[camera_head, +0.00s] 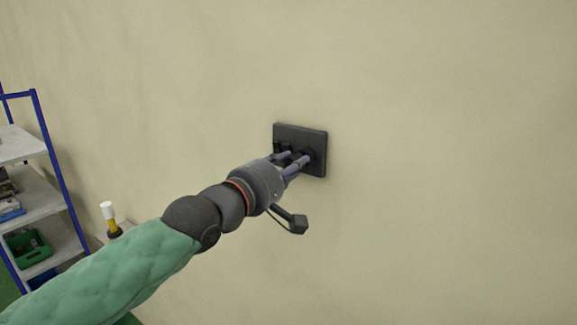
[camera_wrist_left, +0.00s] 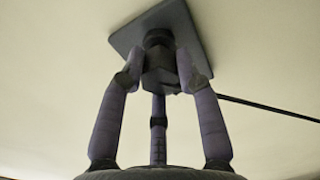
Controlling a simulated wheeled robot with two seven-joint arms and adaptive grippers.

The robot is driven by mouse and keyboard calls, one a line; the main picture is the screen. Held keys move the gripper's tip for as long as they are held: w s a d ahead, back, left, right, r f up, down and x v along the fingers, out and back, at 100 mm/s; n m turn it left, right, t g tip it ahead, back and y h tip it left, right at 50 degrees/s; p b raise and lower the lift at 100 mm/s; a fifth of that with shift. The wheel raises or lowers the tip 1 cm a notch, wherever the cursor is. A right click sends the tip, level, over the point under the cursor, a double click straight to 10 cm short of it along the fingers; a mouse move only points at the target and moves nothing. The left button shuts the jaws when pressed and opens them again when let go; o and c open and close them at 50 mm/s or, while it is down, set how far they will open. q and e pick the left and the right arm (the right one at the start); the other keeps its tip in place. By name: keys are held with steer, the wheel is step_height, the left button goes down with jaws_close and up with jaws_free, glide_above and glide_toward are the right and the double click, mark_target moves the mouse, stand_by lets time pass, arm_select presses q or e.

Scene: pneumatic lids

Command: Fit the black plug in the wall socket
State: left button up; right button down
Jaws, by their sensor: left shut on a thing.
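The dark wall socket plate (camera_head: 312,137) is mounted on the beige wall near the middle of the head view. It also shows at the top of the wrist view (camera_wrist_left: 188,22). My left gripper (camera_head: 298,161) reaches it from the lower left. Its fingers are shut on the black plug (camera_wrist_left: 158,76), which sits between the fingertips in the wrist view. The plug is right at the plate and lined up with a dark round part there. Whether it is fully seated cannot be told. In the head view the fingers mostly hide the plug. My right gripper is not in view.
A thin black cord (camera_wrist_left: 270,108) runs off to the right in the wrist view. A blue-framed shelf (camera_head: 45,150) with a green bin (camera_head: 28,248) stands at the left. The wall right of the socket is bare.

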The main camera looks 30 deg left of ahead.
arm_select(q)
steer(key=shift+w+d+p, duration=0.1)
steer(key=shift+w+p, duration=0.25)
steer(key=shift+w, duration=0.3)
steer(key=o, duration=1.2)
steer(key=shift+s, duration=0.1)
steer(key=s, duration=0.7)
steer(key=shift+a+b, duration=0.3)
steer(key=shift+b, duration=0.15)
steer(key=s+a, duration=0.1)
steer(key=s, duration=1)
steer(key=shift+s, duration=0.4)
